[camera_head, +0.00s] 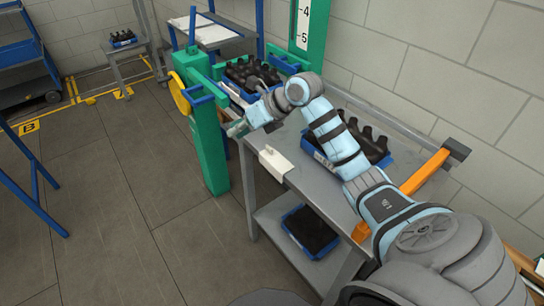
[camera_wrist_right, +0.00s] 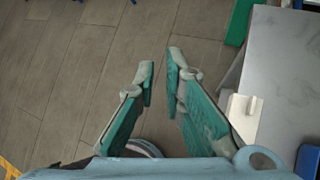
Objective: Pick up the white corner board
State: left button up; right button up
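My left gripper is not in view.
A blue crate of dark bottles (camera_head: 368,145) stands on the table, another (camera_head: 250,78) behind it. A green post (camera_head: 207,140) with a yellow wheel (camera_head: 179,93) stands close left of the gripper. A blue tray (camera_head: 311,231) lies on the lower shelf.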

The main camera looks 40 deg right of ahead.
aim_at(272, 149)
jog(key=s+d+f+m+g+h, duration=0.15)
jog(key=s+d+g+h, duration=0.3)
jog(key=d, duration=0.75)
jog(key=shift+m+t, duration=0.25)
jog(key=shift+t, duration=0.1)
jog(key=x, duration=1.3)
jog(key=shift+s, duration=0.15)
grip_shut()
